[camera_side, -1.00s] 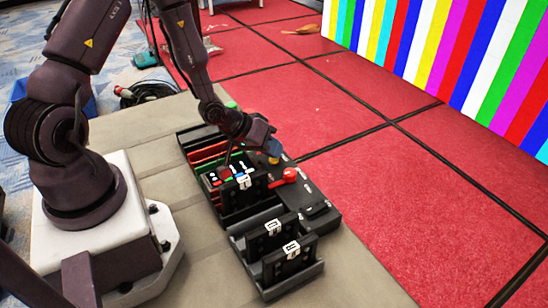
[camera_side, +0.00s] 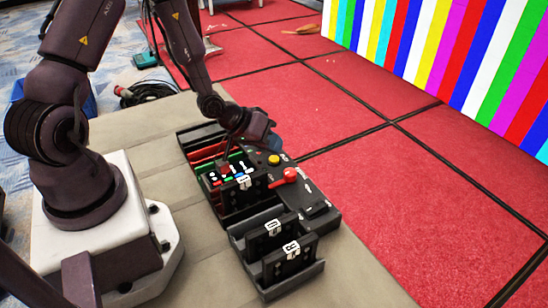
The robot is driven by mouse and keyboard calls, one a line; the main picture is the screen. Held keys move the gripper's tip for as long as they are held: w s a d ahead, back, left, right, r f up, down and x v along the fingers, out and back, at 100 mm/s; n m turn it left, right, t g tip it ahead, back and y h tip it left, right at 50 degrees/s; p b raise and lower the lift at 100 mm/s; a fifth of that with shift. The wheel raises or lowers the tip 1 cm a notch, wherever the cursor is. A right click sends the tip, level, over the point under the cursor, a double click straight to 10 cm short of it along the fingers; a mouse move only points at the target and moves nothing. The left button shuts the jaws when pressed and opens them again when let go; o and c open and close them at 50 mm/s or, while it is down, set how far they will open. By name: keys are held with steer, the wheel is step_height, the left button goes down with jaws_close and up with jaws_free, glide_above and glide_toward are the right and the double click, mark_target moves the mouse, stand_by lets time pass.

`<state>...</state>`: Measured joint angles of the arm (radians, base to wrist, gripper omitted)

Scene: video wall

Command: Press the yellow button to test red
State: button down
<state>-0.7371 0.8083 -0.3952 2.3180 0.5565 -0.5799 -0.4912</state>
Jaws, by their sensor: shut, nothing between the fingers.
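The yellow button (camera_side: 274,160) sits on the black control panel (camera_side: 318,209), uncovered in view. My gripper (camera_side: 270,128) is just behind and above the button, apart from it, with its fingertips small and hard to make out. It is shut and holds nothing that I can see. A red lever with a round knob (camera_side: 290,174) stands on the panel in front of the button. The video wall (camera_side: 440,60) shows vertical bars of several colours, red among them.
Black slotted modules with white labels stand in the rack left of the panel, one labelled R (camera_side: 290,250) in the front tray. A black holder with red and green parts (camera_side: 205,150) lies behind. The red floor (camera_side: 400,200) to the right is clear.

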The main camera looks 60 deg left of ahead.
mark_target(272, 157)
steer(key=shift+r, duration=2.5)
